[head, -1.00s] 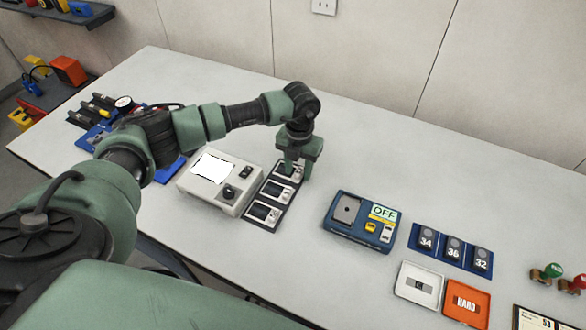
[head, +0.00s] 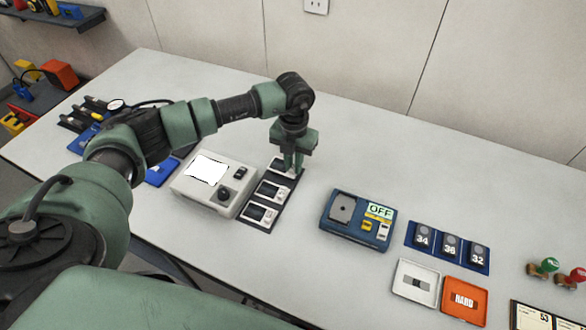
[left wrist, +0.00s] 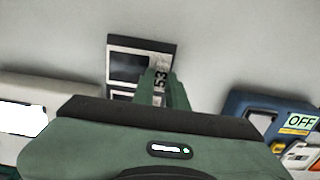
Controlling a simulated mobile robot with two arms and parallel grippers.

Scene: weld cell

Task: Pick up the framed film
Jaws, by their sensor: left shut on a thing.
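Several white-edged framed films with dark windows lie in a row on a dark holder (head: 251,224). The farthest framed film (head: 279,164) is at my left gripper (head: 293,170), which points down and is shut on its right edge. The left wrist view shows this film (left wrist: 128,68) with the number 53 on its label, beside the left gripper's fingers (left wrist: 160,92). I cannot tell whether it is clear of the holder. The middle framed film (head: 270,190) and nearest framed film (head: 259,214) lie flat. My right gripper is not in view.
A light box (head: 222,182) with a bright screen stands close left of the holder. A blue device (head: 345,233) marked OFF stands to the right, with numbered blocks (head: 450,248), a white tray (head: 415,283) and an orange tray (head: 465,299) beyond. The table behind is clear.

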